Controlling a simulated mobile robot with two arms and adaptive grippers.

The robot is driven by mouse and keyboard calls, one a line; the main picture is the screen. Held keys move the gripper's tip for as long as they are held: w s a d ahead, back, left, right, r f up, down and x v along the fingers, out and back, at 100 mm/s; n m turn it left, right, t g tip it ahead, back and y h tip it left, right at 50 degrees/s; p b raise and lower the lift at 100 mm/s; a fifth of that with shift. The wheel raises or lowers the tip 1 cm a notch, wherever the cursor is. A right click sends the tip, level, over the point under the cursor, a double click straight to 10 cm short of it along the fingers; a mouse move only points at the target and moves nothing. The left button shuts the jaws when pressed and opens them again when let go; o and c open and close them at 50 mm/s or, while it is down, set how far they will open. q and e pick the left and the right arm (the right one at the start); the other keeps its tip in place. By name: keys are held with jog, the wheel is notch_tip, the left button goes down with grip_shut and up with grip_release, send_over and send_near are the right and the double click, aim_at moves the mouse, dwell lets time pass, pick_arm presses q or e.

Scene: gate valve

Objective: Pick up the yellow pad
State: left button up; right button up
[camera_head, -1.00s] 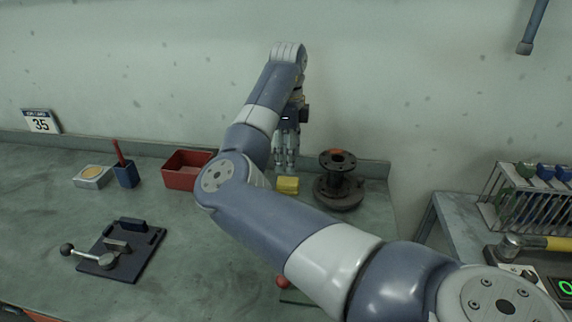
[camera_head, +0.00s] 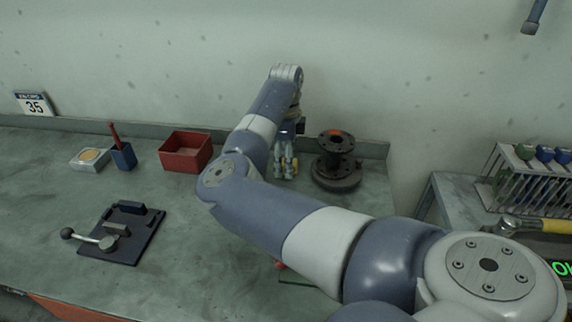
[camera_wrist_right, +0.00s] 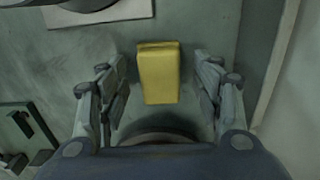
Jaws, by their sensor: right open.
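The yellow pad (camera_wrist_right: 159,73) lies between the two open fingers of my right gripper (camera_wrist_right: 160,92) in the right wrist view, with a gap on each side. In the head view the right gripper (camera_head: 285,170) points down at the bench and hides most of the pad; only a bit of yellow (camera_head: 295,166) shows beside the fingers. My left gripper is not in view.
A dark flanged valve body (camera_head: 336,165) stands just right of the right gripper. A red bin (camera_head: 186,153) is to its left, with a blue holder (camera_head: 123,156) and a white box (camera_head: 90,159) beyond. A dark clamp plate (camera_head: 123,233) lies at front left. The wall is close behind.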

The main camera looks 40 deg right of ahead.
jog(key=shift+f, duration=0.35)
jog(key=c, duration=1.1)
jog(key=shift+o, duration=0.2)
jog(key=shift+r, duration=0.15)
